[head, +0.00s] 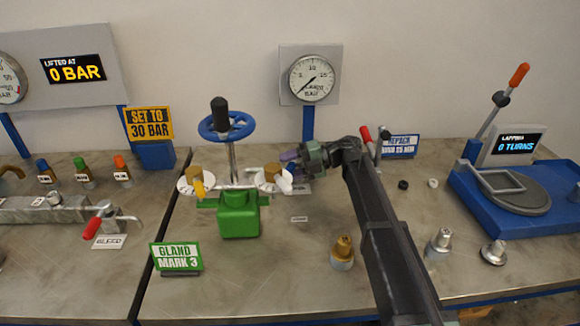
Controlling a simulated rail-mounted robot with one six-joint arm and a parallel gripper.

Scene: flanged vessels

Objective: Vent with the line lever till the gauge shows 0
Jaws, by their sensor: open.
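A round gauge (312,78) on a grey plate stands on a blue post at the back middle. Its needle points to the lower left, at the low end of the scale; the exact reading is too small to tell. A red-handled lever (366,135) stands behind my arm, its base partly hidden; I cannot tell whether it is the line lever. Another red-handled lever (97,226) at the left stands by a BLEED label. My gripper (287,165) is open and empty, pointing left, over or close beside the right brass nut (271,172) of the green valve (239,214).
The green valve carries a blue handwheel (227,126) and a second brass nut (194,174). A GLAND MARK 3 sign (176,257) stands in front. Brass and steel fittings (342,252) stand near the front edge. A blue lapping stand (515,205) is at the right.

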